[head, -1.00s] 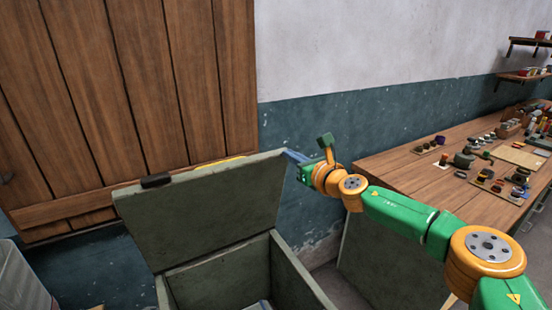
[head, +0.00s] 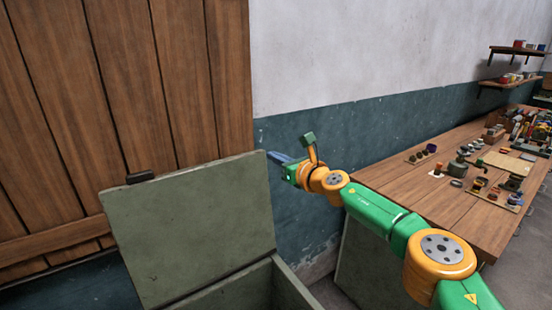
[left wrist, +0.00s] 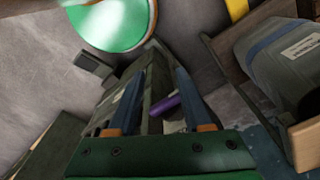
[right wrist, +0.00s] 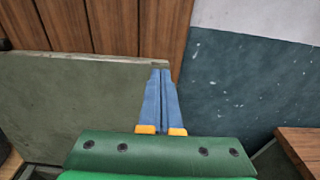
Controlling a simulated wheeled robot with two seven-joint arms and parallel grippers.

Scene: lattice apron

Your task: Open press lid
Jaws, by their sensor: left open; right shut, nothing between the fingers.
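The press lid (head: 190,225), a grey-green panel with a small black handle (head: 140,176) on its top edge, stands raised and steep above the open chest (head: 290,288). In the right wrist view the lid (right wrist: 70,105) fills the left side. My right gripper (head: 272,157) is shut and empty at the lid's upper right corner; its fingertips (right wrist: 161,72) overlap that corner in the right wrist view. Whether they touch it is unclear. My left gripper (left wrist: 160,75) is open and empty, seen only in the left wrist view.
A wooden bench (head: 425,195) with small tools and parts stands at the right, beyond my right arm. A plank door (head: 130,80) is behind the lid. In the left wrist view a grey bin (left wrist: 285,60) is at the right, and a small purple item (left wrist: 165,104) shows beyond the fingers.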

